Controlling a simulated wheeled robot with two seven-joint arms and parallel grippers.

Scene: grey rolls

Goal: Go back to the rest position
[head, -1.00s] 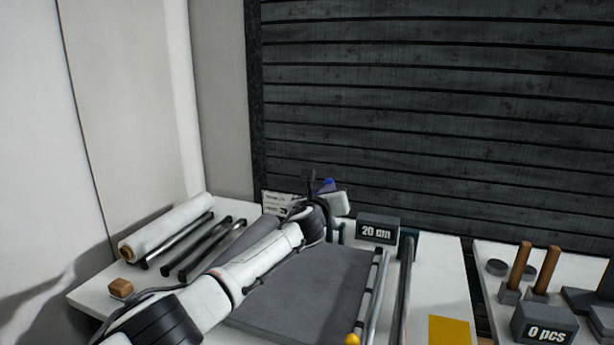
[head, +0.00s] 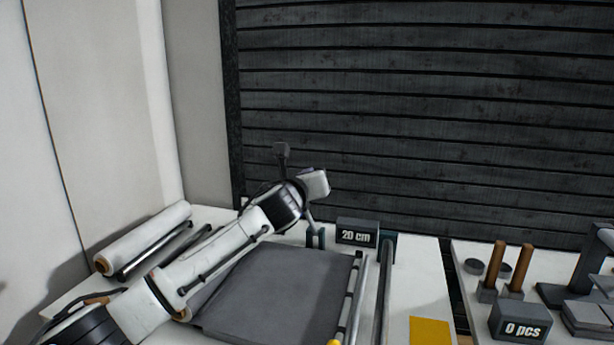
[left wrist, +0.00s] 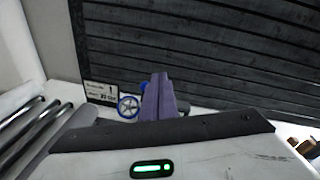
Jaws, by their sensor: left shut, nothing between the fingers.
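My left arm comes in from the lower left of the head view and reaches over the table. My left gripper is hidden behind its wrist in the head view. In the left wrist view my left gripper (left wrist: 158,98) shows as two purple fingers pressed together, shut and empty. It points toward the dark slatted wall, above the back of the table. My right gripper is in neither view.
A grey sheet (head: 285,290) lies on the table under my arm. A white roll (head: 145,236) and dark bars are at left. A "20 cm" display (head: 357,232) stands behind. At right are a yellow square (head: 430,332), wooden-handled tools (head: 520,267) and a "0 pcs" display (head: 520,322).

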